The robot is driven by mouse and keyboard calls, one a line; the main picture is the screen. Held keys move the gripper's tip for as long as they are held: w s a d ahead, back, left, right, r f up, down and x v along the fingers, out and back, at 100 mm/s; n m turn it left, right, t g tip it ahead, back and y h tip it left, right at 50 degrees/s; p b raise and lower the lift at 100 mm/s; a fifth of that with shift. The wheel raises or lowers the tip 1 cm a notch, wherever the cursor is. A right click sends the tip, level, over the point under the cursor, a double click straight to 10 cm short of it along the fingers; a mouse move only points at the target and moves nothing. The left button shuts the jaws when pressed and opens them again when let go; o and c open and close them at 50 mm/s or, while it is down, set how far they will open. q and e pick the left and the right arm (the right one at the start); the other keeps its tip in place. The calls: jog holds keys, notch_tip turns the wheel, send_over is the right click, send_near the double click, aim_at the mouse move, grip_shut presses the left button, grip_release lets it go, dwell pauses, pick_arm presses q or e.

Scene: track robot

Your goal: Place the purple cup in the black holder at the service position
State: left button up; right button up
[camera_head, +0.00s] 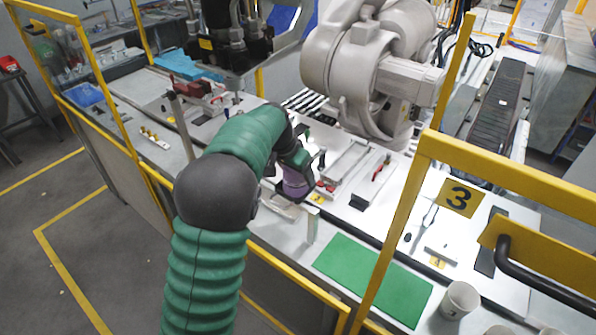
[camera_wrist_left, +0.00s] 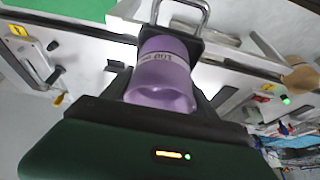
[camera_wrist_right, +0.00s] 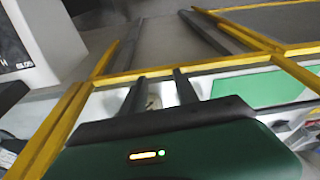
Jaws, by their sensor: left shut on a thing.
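The purple cup (camera_head: 295,183) is in my left gripper (camera_head: 297,165), over the white worktable. In the left wrist view the cup (camera_wrist_left: 163,75) sits between the dark fingers of my left gripper (camera_wrist_left: 165,70), which is shut on it. Its printed lettering appears upside down there. A black piece (camera_wrist_left: 191,47) shows just beyond the cup beside a bent metal handle (camera_wrist_left: 182,8). I cannot tell whether it is the black holder, or whether the cup touches it. My right gripper (camera_wrist_right: 160,82) shows only in the right wrist view, with fingers apart and nothing seen between them.
A large pale robot arm (camera_head: 345,65) stands behind the table. Small fixtures with red handles (camera_head: 380,168) stand near the purple cup. A yellow rail (camera_head: 510,178) crosses the right side.

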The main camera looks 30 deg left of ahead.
pick_arm(q)
jog(key=o, duration=1.2)
jog(key=shift+f, duration=0.1)
jog(key=shift+o, duration=1.4)
jog(key=shift+w+a, duration=0.1)
jog(key=shift+w, duration=0.05)
jog(key=shift+o, duration=0.2)
jog(key=shift+a+f, duration=0.1)
jog(key=shift+a, duration=0.15)
pick_arm(e)
jog(key=shift+w+a, duration=0.15)
jog(key=shift+a, duration=0.2)
pick_arm(q)
jog(key=b+v, duration=0.1)
jog(key=v, duration=1)
jog(key=shift+d+r+b, duration=0.2)
jog(key=shift+r+b, duration=0.2)
jog(key=shift+s+r, duration=0.15)
jog(key=shift+s, duration=0.05)
pick_arm(e)
jog(key=shift+d+f, duration=0.1)
jog(key=shift+f, duration=0.8)
pick_arm(q)
jog(key=shift+w, duration=0.1)
